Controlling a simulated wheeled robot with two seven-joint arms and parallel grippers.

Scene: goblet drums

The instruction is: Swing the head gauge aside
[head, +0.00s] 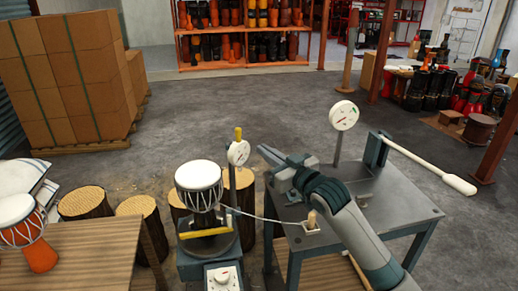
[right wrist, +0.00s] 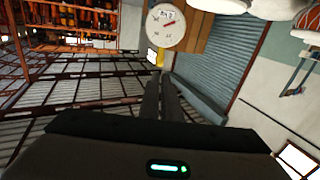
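The head gauge (head: 239,152), a round white dial with a yellow tab on top, stands on a post just right of a white-topped drum (head: 199,184). In the right wrist view a dial (right wrist: 166,27) with a red needle and a yellow piece below it lies just beyond the fingertips. My right gripper (head: 264,150) reaches in from the right, its tips close to the gauge's right side and apparently apart from it. Its dark fingers (right wrist: 160,80) lie close together with nothing visible between them. My left gripper is out of view.
A second dial (head: 344,115) stands on a grey table (head: 390,205), beside a long white-handled lever (head: 430,165). A thin cord runs from the drum to the table. Log stools (head: 85,203) and an orange drum (head: 38,255) are at left. Open floor lies behind.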

